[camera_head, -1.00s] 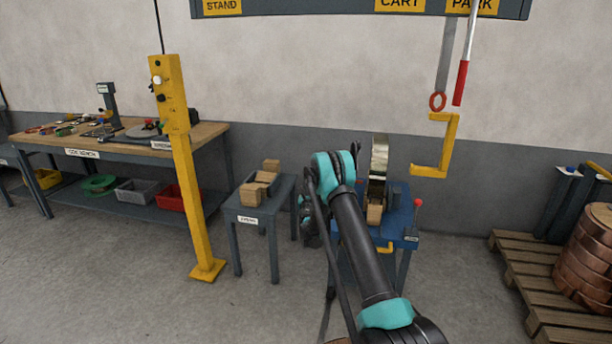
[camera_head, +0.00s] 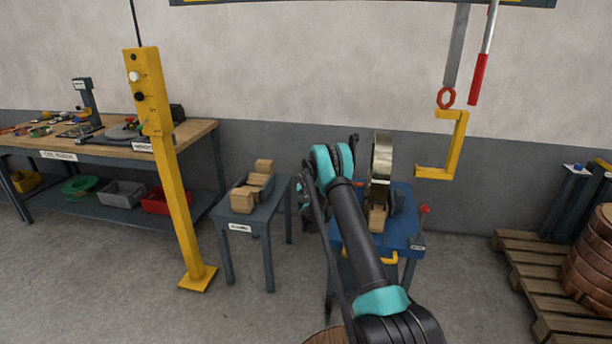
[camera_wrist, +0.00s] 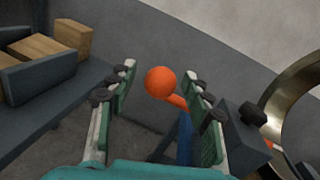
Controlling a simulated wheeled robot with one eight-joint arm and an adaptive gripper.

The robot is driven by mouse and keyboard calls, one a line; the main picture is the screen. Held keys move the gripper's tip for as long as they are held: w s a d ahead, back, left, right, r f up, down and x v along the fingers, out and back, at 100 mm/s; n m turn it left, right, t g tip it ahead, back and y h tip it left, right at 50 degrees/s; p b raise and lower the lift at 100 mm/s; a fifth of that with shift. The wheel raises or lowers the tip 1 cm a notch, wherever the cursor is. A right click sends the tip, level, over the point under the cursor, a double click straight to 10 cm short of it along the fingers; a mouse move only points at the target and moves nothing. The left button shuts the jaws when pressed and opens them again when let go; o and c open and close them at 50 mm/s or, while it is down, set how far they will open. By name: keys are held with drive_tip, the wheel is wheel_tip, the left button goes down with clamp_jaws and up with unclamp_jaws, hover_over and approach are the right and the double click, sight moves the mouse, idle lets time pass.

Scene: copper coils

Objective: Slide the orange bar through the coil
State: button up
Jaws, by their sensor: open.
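In the wrist view an orange ball (camera_wrist: 160,81) with a short orange bar (camera_wrist: 177,101) behind it shows between the fingers of my gripper (camera_wrist: 159,76). My gripper is open, with a finger on each side of the ball; I cannot tell whether either touches it. The bar runs to the lower right and is partly hidden by the right finger. The coil, a shiny brass-coloured ring (camera_wrist: 288,108), stands at the right of the wrist view. In the head view the coil (camera_head: 381,158) stands upright on a blue cart (camera_head: 404,232); my arm hides the bar there.
A small grey table (camera_head: 262,218) with wooden blocks (camera_head: 242,200) stands left of the cart. A yellow post (camera_head: 178,190) stands farther left. A yellow hook (camera_head: 453,148) hangs right of the coil. A pallet (camera_head: 530,270) with copper coils (camera_head: 592,255) stands at the right.

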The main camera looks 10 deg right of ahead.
drive_tip(key=shift+w, duration=0.2)
drive_tip(key=shift+c, duration=0.6)
clamp_jaws()
